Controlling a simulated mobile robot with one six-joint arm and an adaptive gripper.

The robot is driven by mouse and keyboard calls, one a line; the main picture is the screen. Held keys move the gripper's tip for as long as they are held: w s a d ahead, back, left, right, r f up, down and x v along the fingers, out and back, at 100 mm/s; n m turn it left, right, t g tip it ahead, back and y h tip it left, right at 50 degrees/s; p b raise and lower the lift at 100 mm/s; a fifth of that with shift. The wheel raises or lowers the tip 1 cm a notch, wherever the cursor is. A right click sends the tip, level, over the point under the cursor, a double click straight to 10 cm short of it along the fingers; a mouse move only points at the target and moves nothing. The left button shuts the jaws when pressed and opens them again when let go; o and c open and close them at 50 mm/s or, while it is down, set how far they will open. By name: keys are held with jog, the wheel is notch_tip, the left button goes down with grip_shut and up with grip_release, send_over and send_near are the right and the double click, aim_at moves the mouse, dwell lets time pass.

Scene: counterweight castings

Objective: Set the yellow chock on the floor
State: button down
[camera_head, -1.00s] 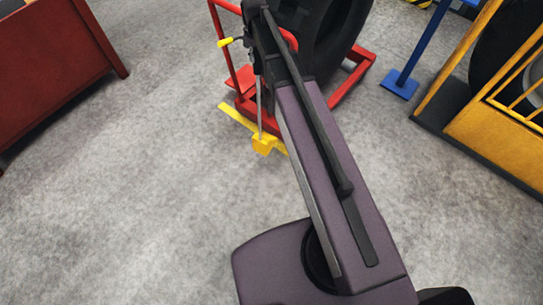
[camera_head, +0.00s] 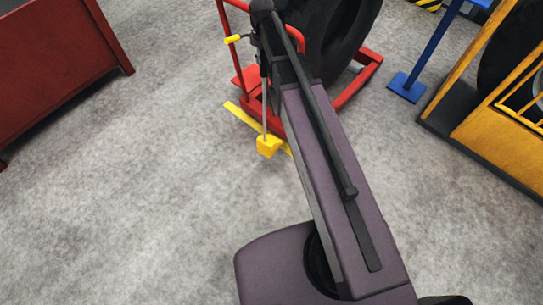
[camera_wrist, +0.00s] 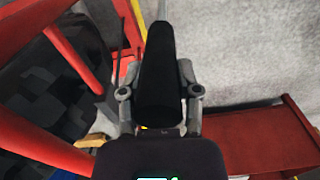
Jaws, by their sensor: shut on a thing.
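The yellow chock (camera_head: 268,146) is a small block at the lower end of a thin grey rod, beside the yellow floor line (camera_head: 238,113) in the head view. My gripper (camera_head: 257,45) is above it at the far end of my arm. In the wrist view my gripper (camera_wrist: 159,92) has its fingers on both sides of a black handle, with the grey rod beyond it. The chock itself is hidden there. I cannot tell whether the chock touches the floor.
A red stand (camera_head: 362,74) holding a large black tyre (camera_head: 335,45) is close behind the chock. A red bin (camera_head: 55,65) stands at the left, a blue post (camera_head: 428,50) and a yellow frame (camera_head: 480,130) at the right. Grey floor in front and left is clear.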

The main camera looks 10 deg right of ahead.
jog(key=s+a+f+b, duration=0.1)
jog(key=a+f+b, duration=0.3)
jog(key=f+b, duration=0.6)
jog(key=s+a+f+m+b, duration=0.1)
jog(key=a+f+b, duration=0.4)
jog(key=f+b, duration=0.5)
jog(key=shift+s+f+m, duration=0.3)
jog(key=shift+s+f, duration=0.15)
jog(key=shift+s, duration=0.3)
jog(key=shift+d, duration=0.15)
jog(key=s+d, duration=0.3)
jog(key=d, duration=0.7)
jog(key=shift+s, duration=0.35)
jog(key=w+f+b, duration=0.1)
jog(key=w, duration=1.5)
jog(key=shift+f+b, duration=0.2)
jog(key=shift+b, duration=0.1)
jog(key=shift+f, duration=0.1)
jog(key=shift+a+f+b, duration=0.1)
jog(key=shift+f+b, duration=1.6)
jog(key=shift+b, duration=0.1)
jog(key=shift+f, duration=0.1)
